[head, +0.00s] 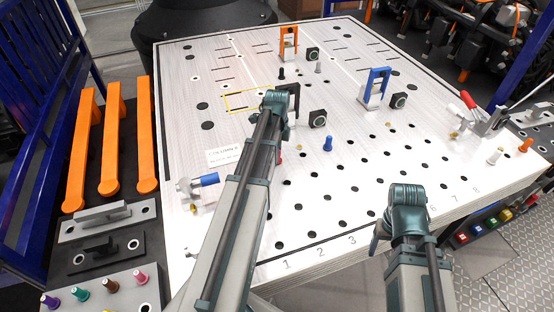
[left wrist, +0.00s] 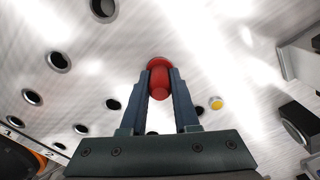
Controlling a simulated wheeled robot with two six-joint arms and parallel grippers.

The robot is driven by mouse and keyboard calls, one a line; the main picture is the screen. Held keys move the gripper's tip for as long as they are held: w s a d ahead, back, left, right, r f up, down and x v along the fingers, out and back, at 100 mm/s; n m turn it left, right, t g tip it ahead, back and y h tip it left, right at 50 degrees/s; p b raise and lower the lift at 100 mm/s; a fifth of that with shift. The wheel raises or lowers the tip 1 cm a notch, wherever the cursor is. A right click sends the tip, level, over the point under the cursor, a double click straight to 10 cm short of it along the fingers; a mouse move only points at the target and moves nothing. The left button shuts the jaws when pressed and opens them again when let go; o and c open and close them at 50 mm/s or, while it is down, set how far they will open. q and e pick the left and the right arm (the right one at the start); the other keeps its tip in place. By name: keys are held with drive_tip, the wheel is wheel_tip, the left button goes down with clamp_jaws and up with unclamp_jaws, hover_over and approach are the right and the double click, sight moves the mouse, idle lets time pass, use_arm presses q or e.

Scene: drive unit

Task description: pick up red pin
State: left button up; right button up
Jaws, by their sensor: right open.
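The red pin (left wrist: 160,80) stands between the two fingers of my left gripper (left wrist: 161,74) in the left wrist view. Both fingers lie against its sides, and its rounded red head shows past the fingertips. In the head view a small red part of the pin (head: 279,155) shows beside my left arm, which hides my left gripper there. My right gripper (head: 376,243) is open and empty above the board's front edge, partly hidden by its own wrist.
The white board (head: 350,170) has many dark holes. A blue pin (head: 328,144) stands right of my left arm. Black, blue (head: 375,88) and orange (head: 289,42) brackets stand farther back. A clamp (head: 488,118) is at the right edge. Orange bars (head: 146,135) lie at left.

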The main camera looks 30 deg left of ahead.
use_arm(q)
clamp_jaws()
drive_tip(key=shift+r+p, duration=0.55)
drive_tip(key=shift+p, duration=0.05)
wheel_tip(320, 180, up, 3)
drive_tip(key=p, duration=0.3)
drive_tip(key=s+d, duration=0.3)
drive_tip(key=s, duration=0.1)
drive_tip(key=s+d, duration=0.4)
drive_tip(key=s+d+r, duration=0.1)
drive_tip(key=s+d, duration=0.2)
drive_tip(key=s, duration=0.1)
drive_tip(key=shift+d+p, duration=0.3)
drive_tip(key=shift+p, duration=0.1)
drive_tip(key=shift+r+p, duration=0.55)
drive_tip(key=shift+p, duration=0.05)
